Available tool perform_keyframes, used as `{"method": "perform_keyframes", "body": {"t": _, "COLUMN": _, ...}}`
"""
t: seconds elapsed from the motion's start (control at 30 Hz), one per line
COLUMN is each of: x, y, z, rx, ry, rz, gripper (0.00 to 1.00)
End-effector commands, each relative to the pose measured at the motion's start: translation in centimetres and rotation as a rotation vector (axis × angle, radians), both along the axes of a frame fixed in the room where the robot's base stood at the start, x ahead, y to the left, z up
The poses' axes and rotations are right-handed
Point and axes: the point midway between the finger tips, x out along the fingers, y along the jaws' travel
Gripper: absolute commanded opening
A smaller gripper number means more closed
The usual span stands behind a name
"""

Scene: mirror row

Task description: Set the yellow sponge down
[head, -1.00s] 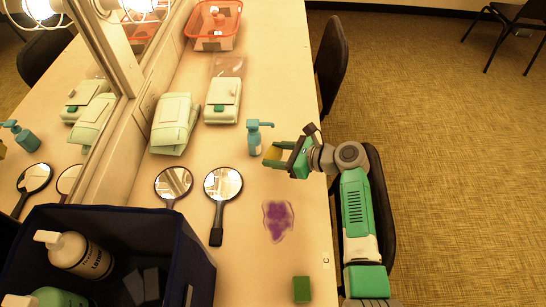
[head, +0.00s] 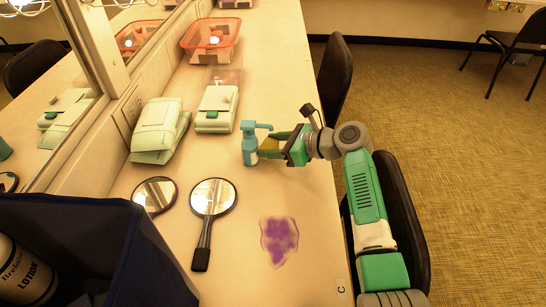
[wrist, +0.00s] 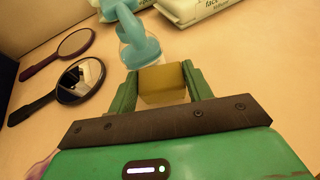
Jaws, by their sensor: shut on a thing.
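The yellow sponge (wrist: 162,84) is held between the two green fingers of my gripper (wrist: 162,88) in the wrist view. In the head view the sponge (head: 270,145) shows at my gripper (head: 276,147), partly covered by the fingers. My gripper is shut on it, over the counter and just right of the teal pump bottle (head: 250,146). The bottle also stands right ahead of the sponge in the wrist view (wrist: 138,48). I cannot tell whether sponge and bottle touch, or how high the sponge is.
Two hand mirrors (head: 212,197) (head: 155,194) lie left of a purple stain (head: 279,238) on the counter (head: 250,280). Pale green packs (head: 158,130) (head: 216,108) and a red basket (head: 211,38) lie farther back. A dark blue bin (head: 150,255) stands front left. Bare counter surrounds the stain.

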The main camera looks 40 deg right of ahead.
Motion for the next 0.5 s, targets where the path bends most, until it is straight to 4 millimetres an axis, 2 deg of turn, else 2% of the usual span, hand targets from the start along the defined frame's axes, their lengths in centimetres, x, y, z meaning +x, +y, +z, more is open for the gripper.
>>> {"method": "perform_keyframes", "body": {"t": 0.03, "x": 0.00, "y": -0.01, "z": -1.99, "rx": -0.002, "ry": -0.001, "rz": 0.001, "gripper": 0.25}}
{"method": "perform_keyframes", "body": {"t": 0.1, "x": -0.02, "y": -0.03, "z": -2.59, "rx": -0.001, "ry": -0.002, "rz": 0.001, "gripper": 0.25}}
{"method": "perform_keyframes", "body": {"t": 0.33, "x": -0.01, "y": 0.01, "z": -2.00, "rx": 0.000, "ry": 0.000, "rz": 0.000, "gripper": 0.25}}
{"method": "perform_keyframes", "body": {"t": 0.37, "x": -0.01, "y": 0.01, "z": -2.00, "rx": 0.000, "ry": 0.000, "rz": 0.000, "gripper": 0.52}}
{"method": "perform_keyframes", "body": {"t": 0.47, "x": -0.02, "y": 0.01, "z": -1.98, "rx": 0.000, "ry": 0.000, "rz": 0.000, "gripper": 0.71}}
{"method": "perform_keyframes", "body": {"t": 0.5, "x": -0.02, "y": 0.01, "z": -1.98, "rx": 0.000, "ry": 0.000, "rz": 0.000, "gripper": 0.72}}
